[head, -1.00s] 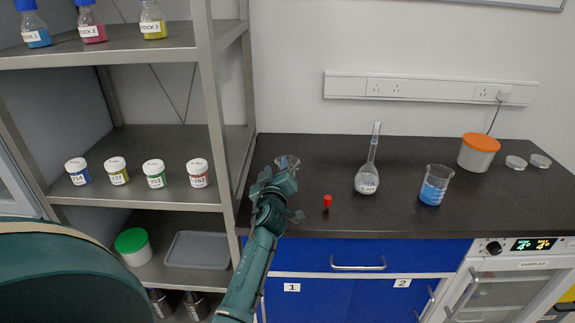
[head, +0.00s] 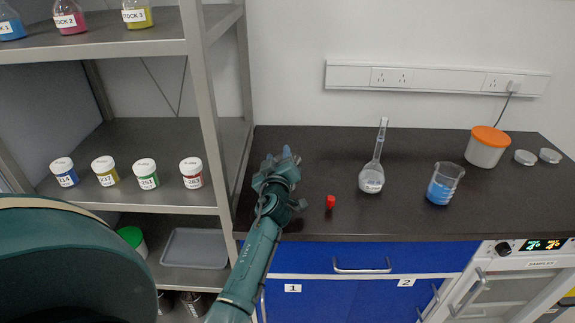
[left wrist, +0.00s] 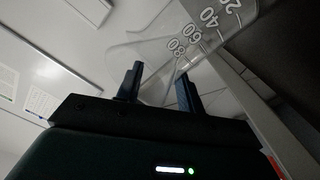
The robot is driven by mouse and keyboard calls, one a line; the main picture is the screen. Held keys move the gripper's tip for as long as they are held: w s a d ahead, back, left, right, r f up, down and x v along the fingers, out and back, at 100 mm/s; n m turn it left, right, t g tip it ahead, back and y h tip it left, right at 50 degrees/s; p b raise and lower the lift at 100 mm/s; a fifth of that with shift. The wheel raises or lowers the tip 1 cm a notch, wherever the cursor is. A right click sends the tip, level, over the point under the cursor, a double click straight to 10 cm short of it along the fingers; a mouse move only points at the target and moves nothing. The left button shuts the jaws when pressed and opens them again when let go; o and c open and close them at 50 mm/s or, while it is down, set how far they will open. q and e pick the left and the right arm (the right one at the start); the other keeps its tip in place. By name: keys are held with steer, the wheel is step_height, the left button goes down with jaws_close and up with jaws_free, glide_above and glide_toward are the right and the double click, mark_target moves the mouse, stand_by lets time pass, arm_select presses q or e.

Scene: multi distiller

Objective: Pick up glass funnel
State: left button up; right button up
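The glass funnel (left wrist: 190,35) is clear with printed volume marks. In the left wrist view it lies just beyond my left gripper's fingers (left wrist: 160,88), and its narrower part reaches toward the gap between them. The two dark fingers stand apart, so the gripper is open; I cannot tell whether either one touches the glass. In the head view my left gripper (head: 281,162) is at the left part of the dark bench (head: 320,158) and hides most of the funnel. My right gripper is not in view.
A volumetric flask (head: 372,178), a small red item (head: 331,202), a beaker of blue liquid (head: 442,187) and an orange-lidded tub (head: 486,148) stand to the right. A metal shelf (head: 200,100) with jars is close on the left. The bench's middle back is clear.

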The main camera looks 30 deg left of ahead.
arm_select(q)
steer(key=shift+s+f, duration=0.1)
steer(key=c, duration=0.8)
jaws_close()
